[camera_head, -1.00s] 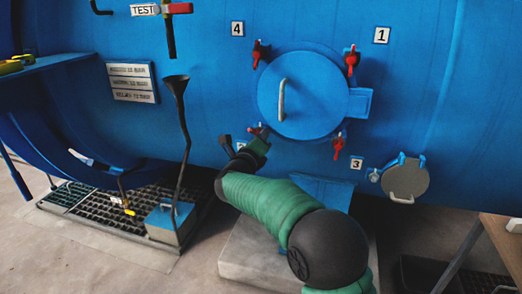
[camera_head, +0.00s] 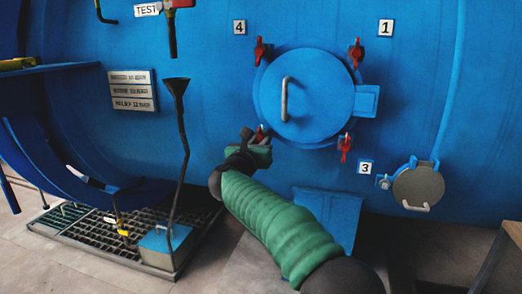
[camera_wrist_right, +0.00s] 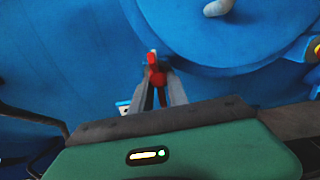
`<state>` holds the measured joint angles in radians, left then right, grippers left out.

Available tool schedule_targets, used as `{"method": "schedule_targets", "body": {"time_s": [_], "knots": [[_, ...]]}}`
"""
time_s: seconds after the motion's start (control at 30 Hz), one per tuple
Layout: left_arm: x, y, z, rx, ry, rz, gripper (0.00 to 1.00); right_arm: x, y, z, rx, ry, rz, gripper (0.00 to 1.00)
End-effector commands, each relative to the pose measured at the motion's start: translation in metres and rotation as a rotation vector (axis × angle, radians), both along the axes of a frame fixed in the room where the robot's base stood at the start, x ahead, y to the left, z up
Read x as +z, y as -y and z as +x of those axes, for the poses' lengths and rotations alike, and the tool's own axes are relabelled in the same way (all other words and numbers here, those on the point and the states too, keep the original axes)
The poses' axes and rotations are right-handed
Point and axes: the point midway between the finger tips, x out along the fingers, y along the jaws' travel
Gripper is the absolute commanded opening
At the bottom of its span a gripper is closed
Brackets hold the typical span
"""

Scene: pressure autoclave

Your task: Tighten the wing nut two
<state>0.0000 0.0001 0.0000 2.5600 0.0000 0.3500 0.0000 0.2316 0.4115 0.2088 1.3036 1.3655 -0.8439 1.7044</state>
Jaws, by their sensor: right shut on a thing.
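The round blue hatch (camera_head: 310,97) is closed, with a pale handle and red wing nuts around its rim. The lower-left red wing nut (camera_head: 260,131) is mostly hidden behind my right gripper (camera_head: 259,140). In the right wrist view this red wing nut (camera_wrist_right: 157,70) sits between the two grey fingers of my right gripper (camera_wrist_right: 160,80), which are shut on it. The number plate (camera_wrist_right: 123,106) beside it is mostly hidden there. My left gripper is not in view.
Other red wing nuts are at upper left (camera_head: 261,50), upper right (camera_head: 356,53) and lower right (camera_head: 345,147). A dark funnel pipe (camera_head: 182,140) stands left of my right arm. A small round grey cover (camera_head: 418,186) is at right.

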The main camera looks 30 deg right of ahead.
Motion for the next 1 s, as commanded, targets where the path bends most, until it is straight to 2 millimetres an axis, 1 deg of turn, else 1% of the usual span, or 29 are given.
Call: {"method": "schedule_targets", "body": {"time_s": [0.03, 0.27, 0.67, 0.7, 0.73, 0.77, 1.0], "knots": [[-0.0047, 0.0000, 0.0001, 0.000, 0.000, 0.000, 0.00, -0.0077, -0.0013, 0.0017, 0.004, 0.005, 0.017, 0.00], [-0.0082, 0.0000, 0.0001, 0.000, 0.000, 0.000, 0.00, -0.0056, -0.0017, 0.0021, 0.004, 0.038, 0.043, 0.00], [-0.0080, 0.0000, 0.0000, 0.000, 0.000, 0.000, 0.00, -0.0041, -0.0016, 0.0020, 0.003, 0.043, 0.046, 0.00], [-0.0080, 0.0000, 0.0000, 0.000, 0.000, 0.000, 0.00, -0.0040, -0.0017, 0.0020, 0.003, 0.043, 0.046, 0.24], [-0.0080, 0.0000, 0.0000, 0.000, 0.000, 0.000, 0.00, -0.0038, -0.0016, 0.0019, 0.003, 0.043, 0.046, 0.28], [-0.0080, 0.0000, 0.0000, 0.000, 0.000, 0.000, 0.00, -0.0035, -0.0015, 0.0018, 0.003, 0.044, 0.046, 0.29], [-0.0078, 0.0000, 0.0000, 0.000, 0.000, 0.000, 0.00, -0.0006, -0.0010, 0.0003, 0.001, 0.047, 0.043, 0.29]]}}
